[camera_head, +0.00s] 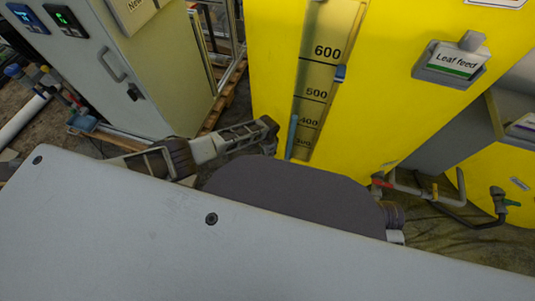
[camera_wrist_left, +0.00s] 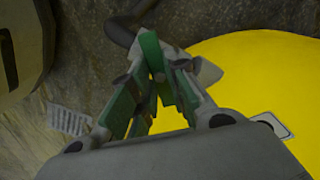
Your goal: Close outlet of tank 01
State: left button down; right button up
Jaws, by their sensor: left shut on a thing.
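The yellow tank (camera_head: 400,80) with a level scale fills the upper middle of the head view; its yellow body also shows in the wrist view (camera_wrist_left: 262,75). No tank number is readable. In the left wrist view my left gripper (camera_wrist_left: 160,95) is shut on a green valve lever (camera_wrist_left: 151,50), beside a light grey valve body (camera_wrist_left: 205,70). The lever partly blends with the green finger pads, so its exact angle is unclear. My right gripper is not in view.
A grey control cabinet (camera_head: 150,80) stands at the left. At the right are grey pipework with a red-handled valve (camera_head: 380,183) and another valve with a green handle (camera_head: 512,203). A dark hose (camera_wrist_left: 120,30) runs near the gripper.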

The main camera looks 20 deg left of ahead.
pick_arm(q)
jog(key=m, duration=0.3)
jog(key=shift+s+f+m, duration=0.1)
jog(key=shift+m, duration=2)
jog(key=c, duration=1.4)
grip_release()
jog(key=shift+r, duration=6.05)
jog(key=shift+o, duration=0.4)
